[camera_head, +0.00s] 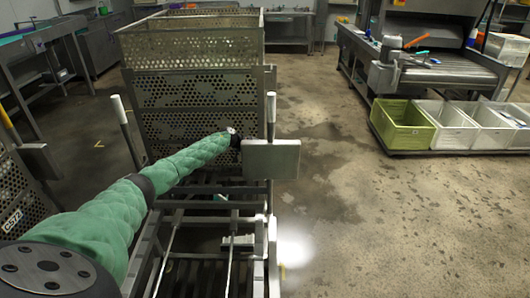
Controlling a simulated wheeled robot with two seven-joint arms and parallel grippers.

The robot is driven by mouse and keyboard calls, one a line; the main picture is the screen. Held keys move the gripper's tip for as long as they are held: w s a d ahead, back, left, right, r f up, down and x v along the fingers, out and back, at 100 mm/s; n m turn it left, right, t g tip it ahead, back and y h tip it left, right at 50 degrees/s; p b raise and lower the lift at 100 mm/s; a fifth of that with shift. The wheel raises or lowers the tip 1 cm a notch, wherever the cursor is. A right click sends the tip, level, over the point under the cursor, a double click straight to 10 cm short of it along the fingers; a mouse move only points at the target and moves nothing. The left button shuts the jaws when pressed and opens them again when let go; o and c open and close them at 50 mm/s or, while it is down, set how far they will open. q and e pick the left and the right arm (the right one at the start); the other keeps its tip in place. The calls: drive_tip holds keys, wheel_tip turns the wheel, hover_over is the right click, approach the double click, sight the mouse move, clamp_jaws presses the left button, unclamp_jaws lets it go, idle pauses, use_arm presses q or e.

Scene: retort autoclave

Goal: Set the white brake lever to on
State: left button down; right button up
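Two upright levers with white grips are in view. One white-gripped lever (271,107) rises from behind a grey metal box (271,159) on the right side of the cart frame. The other white-gripped lever (121,112) stands at the left of the cart, leaning slightly left. I cannot tell from the picture which is the brake lever. My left arm reaches in from the lower left in a green sleeve. Its dark end, at my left gripper (236,140), is just left of the grey box; the fingers are not clear. My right gripper is out of view.
A perforated metal basket (190,85) stands on the cart behind my arm. Cart rails (170,250) run below. White and green crates (402,124) sit at right by a conveyor table (440,72). The floor right of the cart is clear.

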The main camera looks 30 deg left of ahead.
use_arm(q)
drive_tip(key=c, duration=1.4)
unclamp_jaws()
